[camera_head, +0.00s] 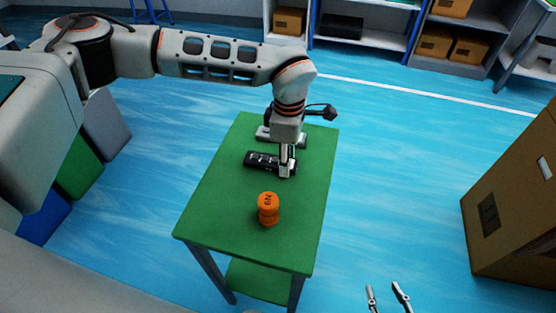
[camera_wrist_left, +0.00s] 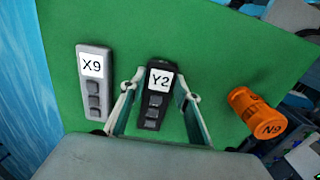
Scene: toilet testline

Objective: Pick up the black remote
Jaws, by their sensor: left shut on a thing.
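The black remote (camera_head: 257,160) lies on the green table top, left of and under my left gripper (camera_head: 287,168). In the left wrist view the black remote (camera_wrist_left: 156,105) has a white Y2 label and sits between the two fingers of the left gripper (camera_wrist_left: 160,82). The left gripper is shut on it. It appears at table level; any gap beneath cannot be made out. My right gripper (camera_head: 387,292) is open and empty at the bottom of the head view, away from the table.
A grey remote (camera_wrist_left: 94,85) labelled X9 lies beside the black one, and also shows behind the left gripper (camera_head: 263,134). An orange bottle (camera_head: 268,209) labelled N9 stands near the front of the green table (camera_head: 225,200). A cardboard box (camera_head: 510,215) stands at right.

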